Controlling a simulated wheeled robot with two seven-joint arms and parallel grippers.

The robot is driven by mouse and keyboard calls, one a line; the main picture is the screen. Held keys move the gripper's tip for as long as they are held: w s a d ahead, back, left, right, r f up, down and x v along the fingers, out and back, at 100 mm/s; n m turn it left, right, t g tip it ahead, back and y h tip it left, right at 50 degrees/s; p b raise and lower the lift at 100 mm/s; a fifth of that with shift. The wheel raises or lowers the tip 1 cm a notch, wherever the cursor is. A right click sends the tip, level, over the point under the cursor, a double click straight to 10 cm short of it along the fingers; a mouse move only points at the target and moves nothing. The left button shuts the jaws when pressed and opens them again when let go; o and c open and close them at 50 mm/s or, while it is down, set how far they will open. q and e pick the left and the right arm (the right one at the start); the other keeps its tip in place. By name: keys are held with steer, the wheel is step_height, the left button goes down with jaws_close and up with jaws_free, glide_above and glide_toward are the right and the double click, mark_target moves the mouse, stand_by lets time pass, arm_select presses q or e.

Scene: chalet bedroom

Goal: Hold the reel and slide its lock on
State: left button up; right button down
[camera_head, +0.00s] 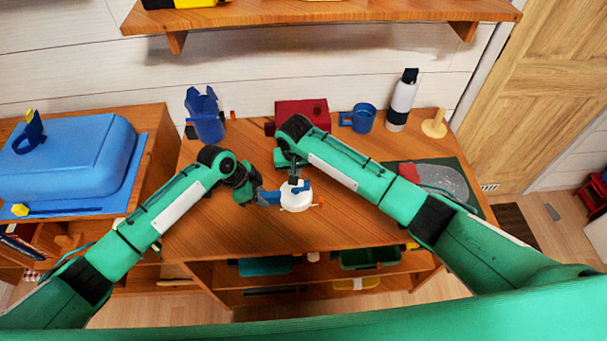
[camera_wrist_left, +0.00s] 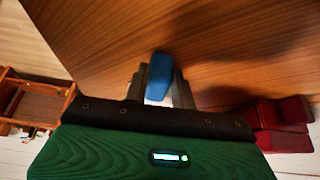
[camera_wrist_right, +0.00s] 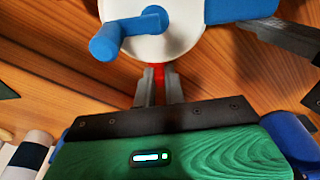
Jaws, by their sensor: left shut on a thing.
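The reel (camera_head: 296,197) is a white round body with a blue crank, above the middle of the desk. My left gripper (camera_head: 262,196) is shut on the reel's blue grip, which shows between its fingers in the left wrist view (camera_wrist_left: 158,76). My right gripper (camera_head: 293,180) points down at the reel's far side. In the right wrist view the white disc (camera_wrist_right: 172,45) and blue crank (camera_wrist_right: 125,36) lie just beyond its fingers (camera_wrist_right: 157,85). A narrow red piece (camera_wrist_right: 158,78), perhaps the lock, shows between those fingers. I cannot tell whether they grip it.
A red box (camera_head: 310,108), blue mug (camera_head: 361,118), bottle (camera_head: 402,100) and wooden stand (camera_head: 434,125) are along the back of the desk. A blue container (camera_head: 206,118) stands at the back left. A green mat (camera_head: 474,182) is at right. The desk's front is clear.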

steer(key=shift+w+d, duration=0.1)
steer(key=shift+d, duration=0.85)
steer(key=c, duration=1.4)
jaws_free()
steer(key=shift+c, duration=0.2)
arm_select(q)
steer(key=o, duration=1)
arm_select(e)
step_height(320, 180, up, 6)
steer(key=shift+s, duration=0.45)
